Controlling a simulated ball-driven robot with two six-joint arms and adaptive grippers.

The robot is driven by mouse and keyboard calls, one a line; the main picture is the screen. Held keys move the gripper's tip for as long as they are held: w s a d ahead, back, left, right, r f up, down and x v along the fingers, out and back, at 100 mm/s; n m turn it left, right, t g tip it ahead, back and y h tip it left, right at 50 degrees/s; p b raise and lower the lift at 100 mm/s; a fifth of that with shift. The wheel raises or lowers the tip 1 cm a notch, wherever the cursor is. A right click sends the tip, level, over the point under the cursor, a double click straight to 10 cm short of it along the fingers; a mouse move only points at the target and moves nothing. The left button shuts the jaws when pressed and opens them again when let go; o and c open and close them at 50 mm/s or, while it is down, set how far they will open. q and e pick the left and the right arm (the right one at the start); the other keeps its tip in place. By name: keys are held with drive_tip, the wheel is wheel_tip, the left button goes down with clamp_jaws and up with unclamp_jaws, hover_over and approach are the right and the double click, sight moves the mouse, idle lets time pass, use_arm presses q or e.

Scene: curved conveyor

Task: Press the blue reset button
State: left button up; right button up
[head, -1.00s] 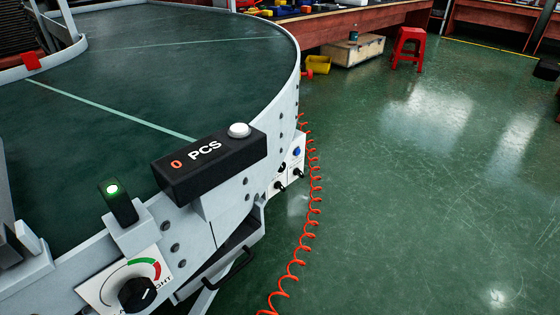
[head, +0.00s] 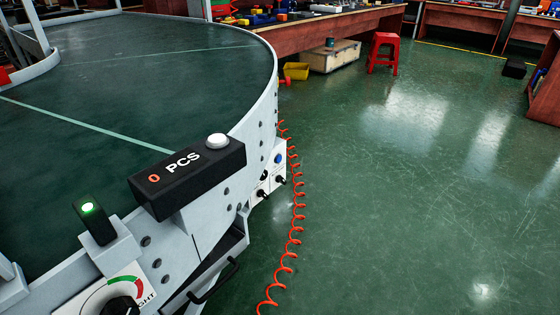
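The small blue button (head: 278,158) sits on a white control panel (head: 269,178) on the outer side of the curved conveyor (head: 262,112), near the middle of the head view. Black knobs or switches sit below and beside it on the same panel. A black counter box (head: 190,176) reading "0 PCS" stands on the conveyor rim to the left, with a white round button (head: 217,141) on top. Neither of my grippers is in the head view.
An orange coiled cable (head: 295,228) hangs by the panel down to the floor. A green-lit sensor (head: 92,216) and a dial (head: 118,303) are at lower left. A red stool (head: 383,52) and wooden crate (head: 332,56) stand at the back. The green floor (head: 400,190) at right is clear.

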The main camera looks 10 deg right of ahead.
drive_tip(key=shift+a, duration=0.1)
drive_tip(key=c, duration=1.4)
idle(0.3)
